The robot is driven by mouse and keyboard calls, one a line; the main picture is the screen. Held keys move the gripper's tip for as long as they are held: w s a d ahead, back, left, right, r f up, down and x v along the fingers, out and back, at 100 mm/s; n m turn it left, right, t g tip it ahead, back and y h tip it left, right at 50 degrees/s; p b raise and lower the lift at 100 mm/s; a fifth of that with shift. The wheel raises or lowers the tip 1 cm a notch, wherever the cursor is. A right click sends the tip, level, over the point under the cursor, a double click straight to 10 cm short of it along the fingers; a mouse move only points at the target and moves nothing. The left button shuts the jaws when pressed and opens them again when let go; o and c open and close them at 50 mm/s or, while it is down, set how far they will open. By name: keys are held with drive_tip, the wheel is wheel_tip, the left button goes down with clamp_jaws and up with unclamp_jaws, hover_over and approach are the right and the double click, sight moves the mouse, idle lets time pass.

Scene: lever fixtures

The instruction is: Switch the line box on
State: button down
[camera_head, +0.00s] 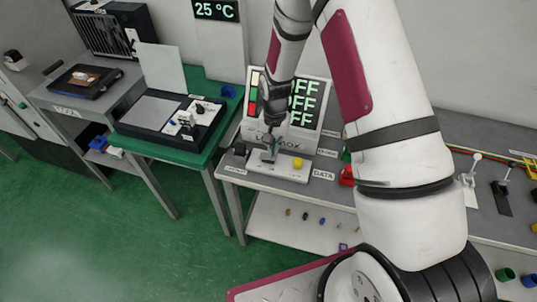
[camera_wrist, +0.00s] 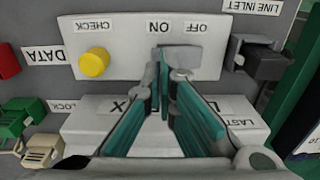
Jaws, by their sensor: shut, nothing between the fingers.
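The line box (camera_head: 284,165) stands on the grey bench in the head view, with a sloped white face and a yellow button (camera_head: 298,163). Its panel (camera_wrist: 130,60) shows upside down in the wrist view, with OFF, ON and CHECK labels and the yellow button (camera_wrist: 94,62). A grey switch part (camera_wrist: 185,56) lies by the ON and OFF labels; its exact tilt is unclear. The display (camera_head: 303,103) behind reads OFF on several lines, partly covered by my arm. My gripper (camera_head: 270,142) is shut and empty, its teal fingertips (camera_wrist: 163,84) close to the switch; contact is unclear.
A black plug (camera_wrist: 266,60) sits by the LINE INLET label. Green and red connectors (camera_wrist: 18,115) lie on the DATA side. Several levers (camera_head: 470,170) stand on the bench at right. A green table (camera_head: 155,142) with a black-and-grey device is at left.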

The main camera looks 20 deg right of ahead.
sight(274, 156)
drive_tip(key=shift+f+b, duration=0.35)
drive_tip(key=shift+f, duration=0.85)
idle(0.6)
drive_tip(key=shift+r+p, duration=0.95)
drive_tip(key=shift+r, duration=2.6)
